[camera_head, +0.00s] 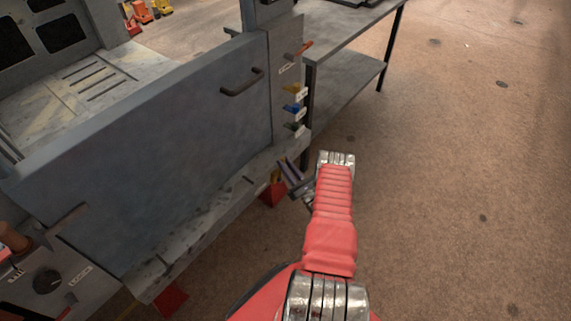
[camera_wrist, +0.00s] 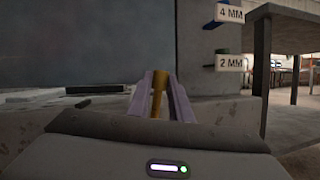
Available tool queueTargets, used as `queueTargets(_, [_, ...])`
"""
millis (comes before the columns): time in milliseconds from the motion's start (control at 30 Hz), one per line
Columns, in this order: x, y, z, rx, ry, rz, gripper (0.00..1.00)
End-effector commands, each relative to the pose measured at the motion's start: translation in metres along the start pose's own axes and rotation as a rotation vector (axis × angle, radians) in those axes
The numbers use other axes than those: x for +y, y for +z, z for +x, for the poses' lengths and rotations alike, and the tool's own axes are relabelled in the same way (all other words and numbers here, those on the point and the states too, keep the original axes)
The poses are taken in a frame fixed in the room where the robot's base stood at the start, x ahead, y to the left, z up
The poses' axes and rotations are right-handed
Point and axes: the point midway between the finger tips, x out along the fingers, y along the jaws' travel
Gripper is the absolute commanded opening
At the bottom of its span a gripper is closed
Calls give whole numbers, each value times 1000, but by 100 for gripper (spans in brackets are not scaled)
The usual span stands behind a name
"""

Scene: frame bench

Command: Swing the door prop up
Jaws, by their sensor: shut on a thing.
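My gripper (camera_head: 288,174) is at the lower right corner of the grey frame bench, low beside its front ledge. In the wrist view its two pale purple fingers (camera_wrist: 146,98) are closed on a narrow upright yellow-brown bar, which looks like the door prop (camera_wrist: 159,92). The bar's lower end is hidden behind the wrist housing. In the head view the prop is hard to make out behind the fingers. The large grey door panel (camera_head: 150,135) with a dark handle (camera_head: 242,82) stands upright behind and to the left of the gripper.
Coloured tabs with labels stick out of the bench post; in the wrist view they read 4 MM (camera_wrist: 230,13) and 2 MM (camera_wrist: 230,62), right of the fingers. A grey table (camera_head: 345,80) stands behind. Brown floor (camera_head: 460,180) at right is clear.

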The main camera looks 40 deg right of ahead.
Motion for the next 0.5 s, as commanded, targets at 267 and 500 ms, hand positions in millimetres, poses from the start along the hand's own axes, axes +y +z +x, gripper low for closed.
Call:
queueTargets(267, [2, -2, 2, 7, 6, -2, 0])
queueTargets(500, [1, -1, 1, 5, 5, -1, 34])
